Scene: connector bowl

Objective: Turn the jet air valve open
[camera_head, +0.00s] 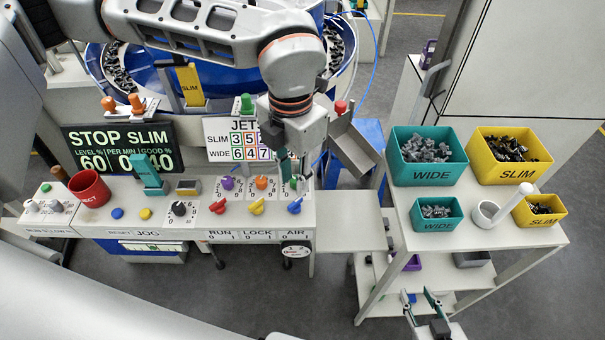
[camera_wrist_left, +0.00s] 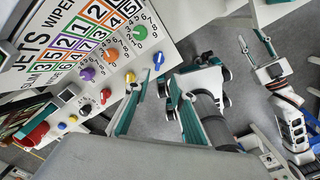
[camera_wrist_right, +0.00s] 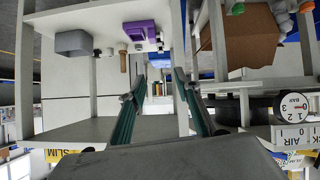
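The jet air valve is a blue lever knob (camera_head: 295,207) at the right end of the panel, above the AIR label. Its handle sits diagonally, its upper end to the right. In the left wrist view the blue knob (camera_wrist_left: 158,59) is just beyond the fingertips. My left gripper (camera_head: 293,175) points down over the panel's right end, above and behind the knob. Its fingers (camera_wrist_left: 160,88) are apart with nothing between them. My right gripper (camera_head: 420,296) is low by the shelf cart; its fingers (camera_wrist_right: 160,80) are apart and empty.
A yellow LOCK knob (camera_head: 257,207) and red RUN knob (camera_head: 218,207) stand left of the valve. A bare ledge (camera_head: 350,235) lies right of the panel. The cart (camera_head: 405,222) carries teal and yellow bins.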

